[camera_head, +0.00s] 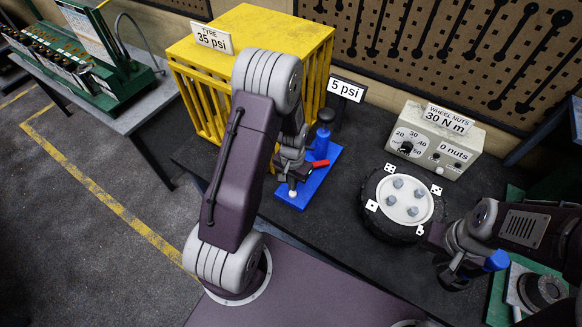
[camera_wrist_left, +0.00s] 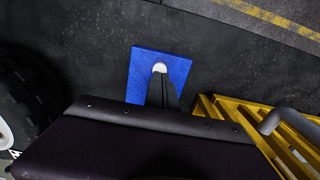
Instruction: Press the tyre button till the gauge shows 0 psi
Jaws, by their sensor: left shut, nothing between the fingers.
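The white button (camera_wrist_left: 159,67) stands on a blue plate (camera_wrist_left: 146,60) and also shows in the head view (camera_head: 293,193). My left gripper (camera_head: 292,183) is shut and empty, pointing down at the button. In the left wrist view its dark fingers (camera_wrist_left: 162,90) reach the button's edge and partly cover it; I cannot tell whether they press it. The gauge sign (camera_head: 345,89) reads 5 psi. My right gripper (camera_head: 453,272) is low at the right, beside the wheel; its fingers are too unclear to tell open from shut.
A green tool bench (camera_head: 85,65) is at the far left.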

